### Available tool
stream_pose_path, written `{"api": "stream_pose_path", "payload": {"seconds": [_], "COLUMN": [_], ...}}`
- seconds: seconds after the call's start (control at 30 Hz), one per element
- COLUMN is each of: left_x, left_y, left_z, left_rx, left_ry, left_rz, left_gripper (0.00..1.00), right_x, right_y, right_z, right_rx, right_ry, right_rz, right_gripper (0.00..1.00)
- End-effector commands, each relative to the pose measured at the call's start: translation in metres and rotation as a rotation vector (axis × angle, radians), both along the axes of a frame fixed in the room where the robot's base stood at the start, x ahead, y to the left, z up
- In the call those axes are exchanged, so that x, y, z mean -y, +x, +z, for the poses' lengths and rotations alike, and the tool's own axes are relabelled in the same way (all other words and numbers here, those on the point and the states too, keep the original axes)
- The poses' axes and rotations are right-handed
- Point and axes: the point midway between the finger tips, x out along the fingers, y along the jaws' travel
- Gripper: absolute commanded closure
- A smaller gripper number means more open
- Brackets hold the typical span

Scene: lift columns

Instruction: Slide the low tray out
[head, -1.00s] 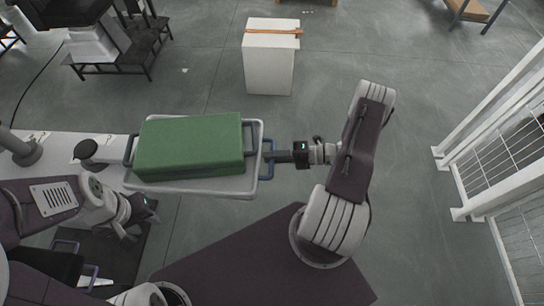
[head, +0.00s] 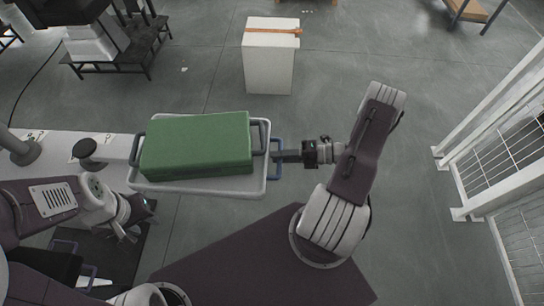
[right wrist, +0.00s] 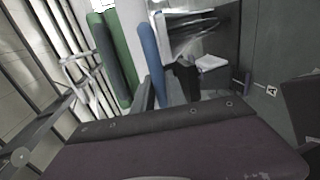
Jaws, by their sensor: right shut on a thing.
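A light grey tray (head: 200,187) with a green box (head: 196,145) on it is in the middle left of the head view. The tray's blue handle (head: 275,159) is at its right end. My right gripper (head: 280,156) is shut on this handle, its arm reaching in from the right. The right wrist view shows the blue handle (right wrist: 151,62), with the green box (right wrist: 118,58) beyond the pale tray edge. My left gripper (head: 133,224) is below the tray's left end in the picture, apart from it, with its fingers spread and empty.
A white block (head: 269,62) with an orange strap stands on the floor beyond the tray. A white railing (head: 480,185) with mesh is at the right. Grey floor between tray and railing is open.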

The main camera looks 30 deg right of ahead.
Motion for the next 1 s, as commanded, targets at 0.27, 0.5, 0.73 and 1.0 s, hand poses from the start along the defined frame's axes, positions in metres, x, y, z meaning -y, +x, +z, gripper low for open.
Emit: {"api": "stream_pose_path", "payload": {"seconds": [0.27, 0.5, 0.73, 1.0], "left_x": [0.0, 0.0, 0.0, 0.0], "left_y": [0.0, 0.0, 0.0, 0.0], "left_z": [-0.029, -0.038, -0.038, -0.038], "left_rx": [0.0, 0.0, 0.0, 0.0], "left_ry": [0.0, 0.0, 0.0, 0.0], "left_rz": [0.0, 0.0, 0.0, 0.0], "left_gripper": [0.62, 0.62, 0.62, 0.62], "right_x": [0.072, 0.099, 0.1, 0.099], "right_y": [-0.042, -0.06, -0.062, -0.062], "right_z": [-0.006, -0.002, 0.0, 0.0], "right_rx": [0.004, -0.001, -0.003, -0.002], "right_ry": [-0.008, -0.005, -0.003, -0.002], "right_rz": [-0.011, -0.005, -0.001, -0.001], "right_gripper": [1.0, 1.0, 1.0, 0.62]}}
